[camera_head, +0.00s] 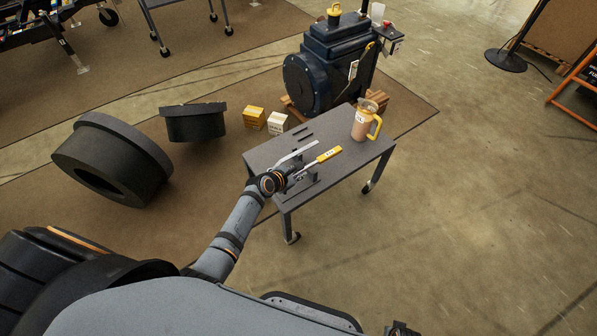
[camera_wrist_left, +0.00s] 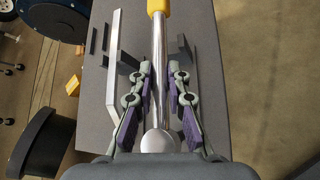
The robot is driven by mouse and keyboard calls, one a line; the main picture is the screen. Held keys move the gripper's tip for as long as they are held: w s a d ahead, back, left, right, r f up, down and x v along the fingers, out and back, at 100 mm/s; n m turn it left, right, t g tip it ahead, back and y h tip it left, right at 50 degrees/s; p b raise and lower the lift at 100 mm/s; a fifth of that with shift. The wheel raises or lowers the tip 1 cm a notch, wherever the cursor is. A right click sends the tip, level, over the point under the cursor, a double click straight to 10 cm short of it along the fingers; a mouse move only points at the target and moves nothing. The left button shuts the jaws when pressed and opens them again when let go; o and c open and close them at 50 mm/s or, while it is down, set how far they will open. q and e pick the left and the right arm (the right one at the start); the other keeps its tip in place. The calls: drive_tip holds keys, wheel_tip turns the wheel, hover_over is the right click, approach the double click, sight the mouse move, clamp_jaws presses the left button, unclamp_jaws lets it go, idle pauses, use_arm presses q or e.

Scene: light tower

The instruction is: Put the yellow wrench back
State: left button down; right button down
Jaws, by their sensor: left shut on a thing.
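The yellow wrench (camera_head: 328,154) has a yellow handle and a shiny metal shaft. It is over the grey cart top (camera_head: 262,157), its handle pointing away from my arm. My left gripper (camera_head: 296,174) is shut on the wrench. In the left wrist view the metal shaft (camera_wrist_left: 159,85) runs between the purple finger pads, with a round metal end close to the palm and the yellow handle (camera_wrist_left: 158,6) at the top edge. Only a small dark part at the bottom edge of the head view may be my right gripper (camera_head: 402,328); its jaws cannot be made out.
A light grey angled bar (camera_wrist_left: 114,75) lies left of the wrench, near dark slots or blocks (camera_wrist_left: 91,42). A jug with a yellow handle (camera_head: 361,124) stands at the cart's far right. Two small boxes (camera_head: 254,117) (camera_head: 277,123) and a dark machine (camera_head: 325,68) are behind the cart.

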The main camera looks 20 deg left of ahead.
use_arm(q)
drive_tip(key=shift+f, duration=0.1)
drive_tip(key=shift+f+b, duration=0.85)
drive_tip(key=shift+f, duration=0.45)
drive_tip(key=c, duration=1.2)
unclamp_jaws()
drive_tip(key=shift+f, duration=0.1)
drive_tip(key=v, duration=1.2)
drive_tip(key=shift+a, duration=0.1)
